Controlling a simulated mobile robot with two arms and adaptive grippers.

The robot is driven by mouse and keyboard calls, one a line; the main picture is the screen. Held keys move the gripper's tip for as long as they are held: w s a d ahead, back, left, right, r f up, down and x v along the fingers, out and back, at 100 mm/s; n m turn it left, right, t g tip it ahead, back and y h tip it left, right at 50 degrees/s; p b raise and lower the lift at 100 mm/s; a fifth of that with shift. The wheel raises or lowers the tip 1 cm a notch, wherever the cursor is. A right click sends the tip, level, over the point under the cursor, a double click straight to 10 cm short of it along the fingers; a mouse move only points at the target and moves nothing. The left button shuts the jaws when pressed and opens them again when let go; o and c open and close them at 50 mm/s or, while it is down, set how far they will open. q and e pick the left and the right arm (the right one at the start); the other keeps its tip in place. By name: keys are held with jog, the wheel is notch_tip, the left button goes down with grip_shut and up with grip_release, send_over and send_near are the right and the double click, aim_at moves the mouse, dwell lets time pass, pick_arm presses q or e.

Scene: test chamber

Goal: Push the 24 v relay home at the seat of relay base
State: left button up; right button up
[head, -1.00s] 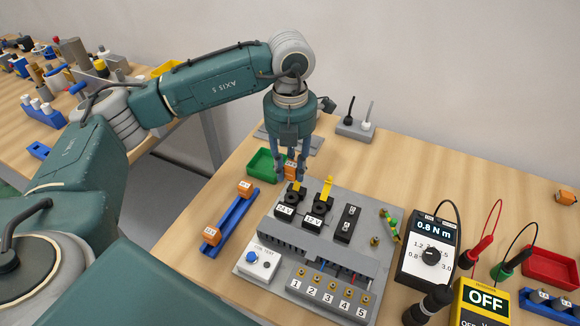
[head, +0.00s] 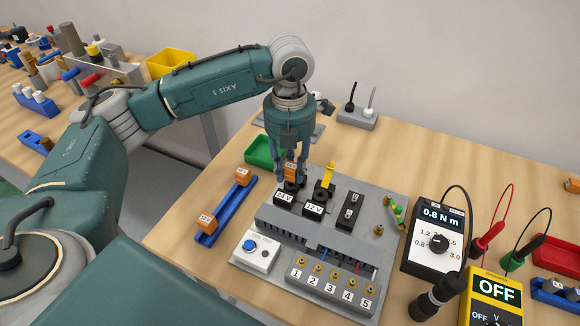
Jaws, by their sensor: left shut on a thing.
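My left gripper (head: 291,180) points straight down and is shut on a small orange relay (head: 291,169), partly hidden between its fingers. The relay is right over the black relay base labelled 24 V (head: 284,197). The fingertips are close to the round seat of that base and hide most of it. I cannot tell whether the relay touches the seat or how deep it sits. Beside it on the right is a second black base labelled 12 V (head: 315,208), with a yellow lever (head: 329,173) standing up. My right gripper is not in view.
A blue rail (head: 226,209) with two orange relays lies left of the grey panel (head: 386,246). A green tray (head: 262,152) is behind. A black dial meter (head: 434,238) and a yellow meter (head: 495,298) stand on the right. A black module (head: 350,211) is right of the bases.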

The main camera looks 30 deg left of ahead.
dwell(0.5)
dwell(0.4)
pick_arm(q)
jog(key=shift+b, duration=0.55)
dwell(0.4)
jog(key=shift+f, duration=0.2)
jog(key=shift+o, duration=0.2)
jog(key=shift+f+b, duration=0.9)
jog(key=shift+f, duration=0.05)
jog(key=shift+r, duration=0.25)
jog(key=shift+w+r+p, duration=0.15)
jog(key=shift+r+p, duration=0.3)
jog(key=shift+r, duration=0.05)
grip_shut()
jog(key=shift+s+r, duration=0.2)
jog(key=shift+w+f, duration=0.1)
jog(key=shift+f, duration=0.05)
